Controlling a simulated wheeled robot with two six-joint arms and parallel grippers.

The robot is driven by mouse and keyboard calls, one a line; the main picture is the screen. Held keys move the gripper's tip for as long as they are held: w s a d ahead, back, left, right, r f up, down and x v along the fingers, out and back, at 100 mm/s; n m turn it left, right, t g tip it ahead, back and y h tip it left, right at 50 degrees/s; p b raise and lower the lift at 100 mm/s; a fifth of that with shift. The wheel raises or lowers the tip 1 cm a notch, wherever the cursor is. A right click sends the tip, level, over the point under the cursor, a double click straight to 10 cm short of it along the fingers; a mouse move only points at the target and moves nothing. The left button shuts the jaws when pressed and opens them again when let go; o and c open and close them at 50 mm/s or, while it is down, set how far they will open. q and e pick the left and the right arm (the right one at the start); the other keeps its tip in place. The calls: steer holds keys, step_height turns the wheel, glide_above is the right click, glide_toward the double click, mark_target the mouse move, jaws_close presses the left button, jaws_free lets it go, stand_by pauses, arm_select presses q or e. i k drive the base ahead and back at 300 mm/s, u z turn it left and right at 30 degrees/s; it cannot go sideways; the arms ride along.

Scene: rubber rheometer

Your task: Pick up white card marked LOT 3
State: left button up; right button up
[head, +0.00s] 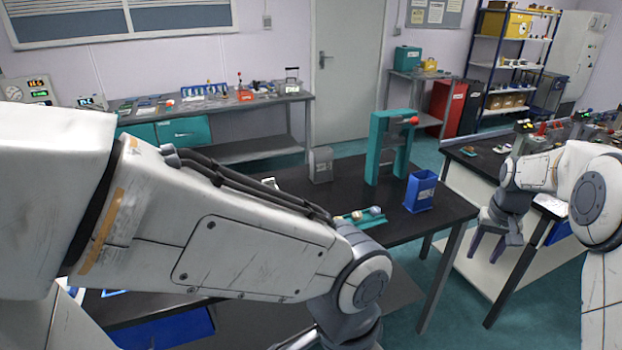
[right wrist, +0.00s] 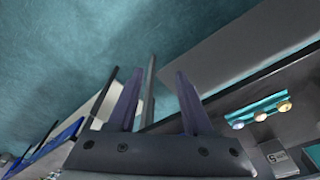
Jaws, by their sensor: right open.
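I cannot make out a card reading LOT 3 in either view. A small white piece (head: 270,183) shows on the dark middle table (head: 445,207), just above my left arm; any marking is too small to read. My right gripper (head: 488,247) hangs at the right, fingers down and apart, in front of the right-hand bench. It also shows in the right wrist view (right wrist: 158,78), open with nothing between the fingers. My left arm crosses the head view and hides much of the middle table; its fingers are not visible.
The middle table holds a grey block (head: 320,165), a teal frame (head: 374,150), a blue bin (head: 420,191) and a teal rack (head: 362,220) with several small round pieces. The right bench (head: 475,160) is cluttered. Teal floor is clear between the tables.

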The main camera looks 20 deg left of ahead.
mark_target(270, 181)
steer(key=u, duration=0.1)
steer(key=i, duration=0.75)
steer(key=u, duration=0.9)
steer(key=i, duration=0.5)
steer(key=u, duration=0.45)
